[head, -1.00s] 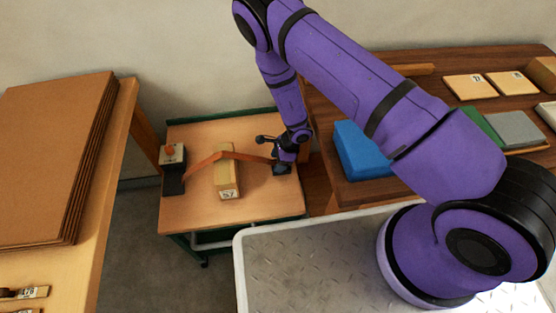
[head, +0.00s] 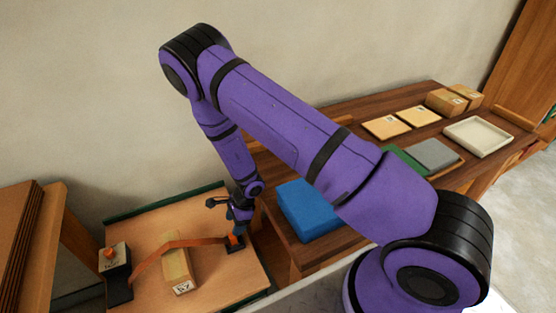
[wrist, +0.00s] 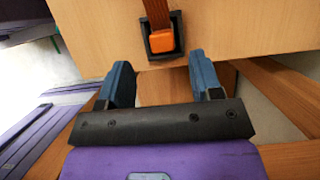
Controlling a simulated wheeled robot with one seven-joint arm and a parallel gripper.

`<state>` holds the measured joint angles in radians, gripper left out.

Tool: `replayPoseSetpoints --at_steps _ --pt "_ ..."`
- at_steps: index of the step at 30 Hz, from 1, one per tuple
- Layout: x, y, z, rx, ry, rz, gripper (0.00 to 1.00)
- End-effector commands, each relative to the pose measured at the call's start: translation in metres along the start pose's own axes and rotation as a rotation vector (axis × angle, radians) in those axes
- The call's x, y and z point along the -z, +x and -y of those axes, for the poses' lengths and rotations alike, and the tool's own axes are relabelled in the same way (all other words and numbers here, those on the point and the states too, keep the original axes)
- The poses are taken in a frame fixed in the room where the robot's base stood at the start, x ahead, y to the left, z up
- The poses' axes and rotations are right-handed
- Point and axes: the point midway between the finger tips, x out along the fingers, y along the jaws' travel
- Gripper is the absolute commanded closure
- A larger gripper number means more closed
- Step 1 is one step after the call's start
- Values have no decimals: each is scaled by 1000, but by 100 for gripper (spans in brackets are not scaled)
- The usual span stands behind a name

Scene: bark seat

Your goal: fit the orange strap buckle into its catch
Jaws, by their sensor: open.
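The orange buckle (wrist: 162,41) sits inside the black frame of its catch (wrist: 149,49) in the wrist view; I cannot tell how deep it is. In the head view the buckle (head: 234,239) shows upright at the catch (head: 236,249), near the table's right edge. The orange strap (head: 200,241) runs from a dark holder (head: 117,288) on the left, over a wooden block (head: 178,268), to the buckle. My gripper (wrist: 160,65) is open and empty, its fingers apart on either side below the buckle. In the head view my gripper (head: 240,212) is just above the buckle.
The small wooden table (head: 215,275) has a raised green back edge (head: 165,204). A brown workbench (head: 345,222) to its right holds a blue block (head: 308,208), flat boards and a pale tray (head: 478,137). A brown board stack (head: 18,230) stands left.

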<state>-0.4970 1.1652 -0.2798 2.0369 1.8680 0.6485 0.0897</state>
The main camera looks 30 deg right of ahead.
Motion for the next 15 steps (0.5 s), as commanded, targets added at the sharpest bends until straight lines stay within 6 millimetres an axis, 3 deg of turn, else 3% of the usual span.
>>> replayPoseSetpoints --at_steps 5,8,15 --pt "-5 -7 3 3 -14 10 41" --pt "-17 -25 9 8 -47 34 41" --pt "-67 -116 26 33 -227 133 41"
